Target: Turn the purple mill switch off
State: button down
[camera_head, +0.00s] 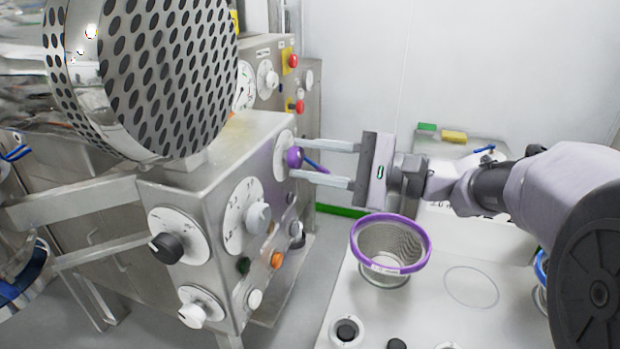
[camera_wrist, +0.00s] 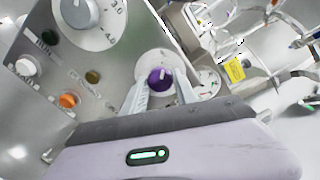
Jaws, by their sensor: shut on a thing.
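The purple mill switch (camera_head: 294,157) is a round knob on a white dial plate on the steel cabinet's panel, beneath the perforated drum. It also shows in the wrist view (camera_wrist: 160,79), with a pale pointer mark near its top. My gripper (camera_head: 298,160) reaches in from the right with its two long fingers level. In the wrist view my fingertips (camera_wrist: 158,88) lie on either side of the purple knob, shut on it. The dial's printed marks around the knob are too small to read.
The cabinet (camera_head: 190,200) carries other knobs close by: a grey one (camera_head: 258,217), a black one (camera_head: 166,247) and an orange button (camera_head: 278,260). A purple-rimmed mesh sieve (camera_head: 390,243) stands on the white bench below my gripper. Red buttons (camera_head: 292,62) sit on panels behind.

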jog(key=shift+f+n+b, duration=0.15)
jog(key=shift+n+b, duration=0.35)
jog(key=shift+b, duration=0.15)
jog(key=c, duration=1)
grip_release()
jog(key=shift+o, duration=0.2)
jog(key=p+v, duration=0.3)
jog(key=v, duration=1.4)
jog(key=shift+d, duration=0.2)
